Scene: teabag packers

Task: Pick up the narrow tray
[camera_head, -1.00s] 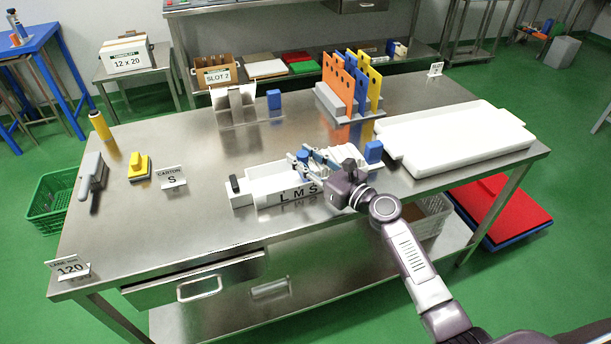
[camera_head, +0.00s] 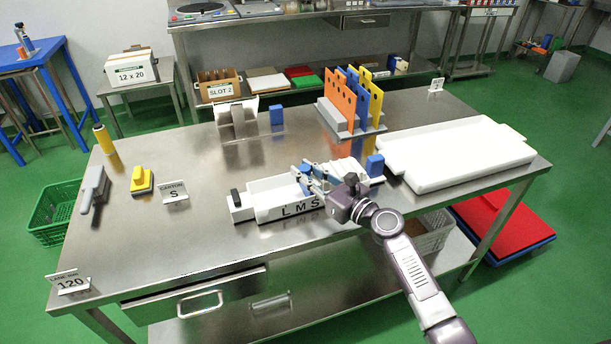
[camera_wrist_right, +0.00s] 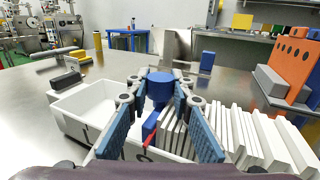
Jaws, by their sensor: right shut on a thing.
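A narrow white tray (camera_head: 258,208) marked L, M, S lies on the steel table near its front edge. It also shows in the wrist view (camera_wrist_right: 75,128). My right gripper (camera_head: 312,175) is over the tray's right part. In the wrist view its two blue-padded fingers (camera_wrist_right: 160,95) stand on either side of a blue knob (camera_wrist_right: 160,88) in the tray, and the gripper is shut on it. The fingers partly hide the knob and the tray's near wall. Thin white packets (camera_wrist_right: 255,135) stand in a row just right of the fingers. My left gripper is not in view.
A wide white tray (camera_head: 460,165) lies at the table's right. An orange, blue and yellow panel rack (camera_head: 345,120) stands behind my gripper. A blue block (camera_head: 375,165) stands just right of it. Left are a sign S (camera_head: 174,194) and a yellow-handled tool (camera_head: 142,182).

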